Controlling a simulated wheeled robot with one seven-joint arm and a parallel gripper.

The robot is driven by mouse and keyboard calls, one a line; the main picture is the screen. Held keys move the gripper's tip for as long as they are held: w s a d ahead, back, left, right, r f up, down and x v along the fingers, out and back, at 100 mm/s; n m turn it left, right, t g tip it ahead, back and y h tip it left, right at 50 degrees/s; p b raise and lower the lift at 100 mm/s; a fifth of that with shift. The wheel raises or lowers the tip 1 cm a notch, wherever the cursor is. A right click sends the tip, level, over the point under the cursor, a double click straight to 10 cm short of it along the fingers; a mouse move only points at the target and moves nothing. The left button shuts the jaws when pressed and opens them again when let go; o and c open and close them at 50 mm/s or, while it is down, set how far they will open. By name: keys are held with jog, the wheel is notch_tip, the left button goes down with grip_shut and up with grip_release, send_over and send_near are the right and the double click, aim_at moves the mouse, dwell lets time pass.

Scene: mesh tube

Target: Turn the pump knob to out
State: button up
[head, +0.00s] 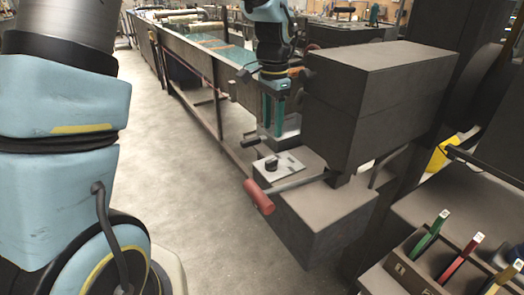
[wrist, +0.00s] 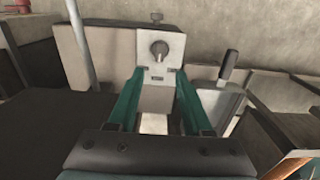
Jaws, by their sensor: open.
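The pump knob (head: 271,163) is a small dark knob on a light plate (head: 291,163), which sits on top of a grey box. In the wrist view the knob (wrist: 160,49) looks round and grey, on a pale plate straight ahead. The markings on the plate are too small to read, so I cannot tell which setting the knob points to. My gripper (head: 271,132) points down above and behind the plate, with its green fingers apart. In the wrist view my gripper (wrist: 160,78) is open and empty, its fingertips short of the knob and not touching it.
A lever with a red grip (head: 259,197) sticks out in front of the plate. A large dark box (head: 370,95) stands close to the right of my gripper. A rack of coloured tools (head: 435,265) is at the lower right. The floor (head: 185,170) at left is clear.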

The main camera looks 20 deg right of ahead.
aim_at(271, 160)
notch_tip(271, 160, down, 11)
jog(key=shift+r+p, duration=0.2)
jog(key=shift+p, duration=0.85)
jog(key=shift+c, duration=0.2)
grip_shut()
